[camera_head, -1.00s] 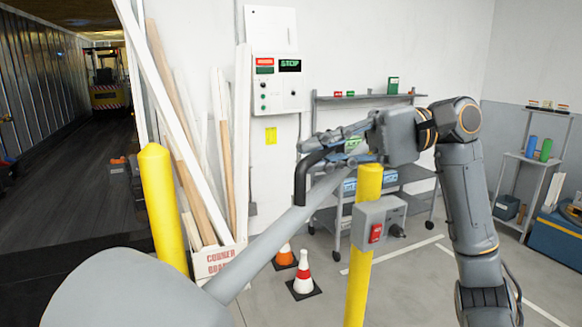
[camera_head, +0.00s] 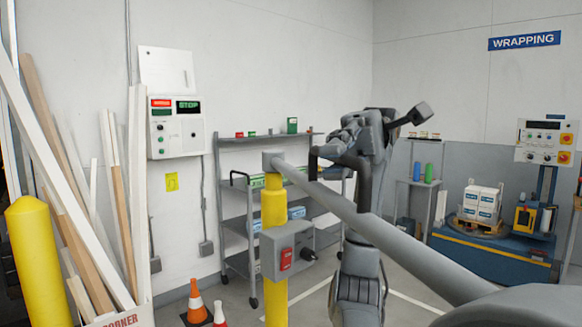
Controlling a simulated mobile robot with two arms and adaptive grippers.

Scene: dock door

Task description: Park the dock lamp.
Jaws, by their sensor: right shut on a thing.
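The dock lamp is a grey arm (camera_head: 425,248) with a large rounded head (camera_head: 525,303). The arm runs from the top of a yellow post (camera_head: 274,205) toward the lower right, where the head is cut off by the frame edge. A bent black handle (camera_head: 366,192) is on the arm. My right gripper (camera_head: 338,150) is shut on this handle, and partly hides it. A grey box (camera_head: 286,250) with a red switch is fixed to the post. My left gripper is not in view.
A wheeled shelf cart (camera_head: 233,205) stands behind the post. Orange cones (camera_head: 196,300), leaning boards (camera_head: 75,190) and another yellow post (camera_head: 38,262) are at left. A blue wrapping machine (camera_head: 495,250) is at right.

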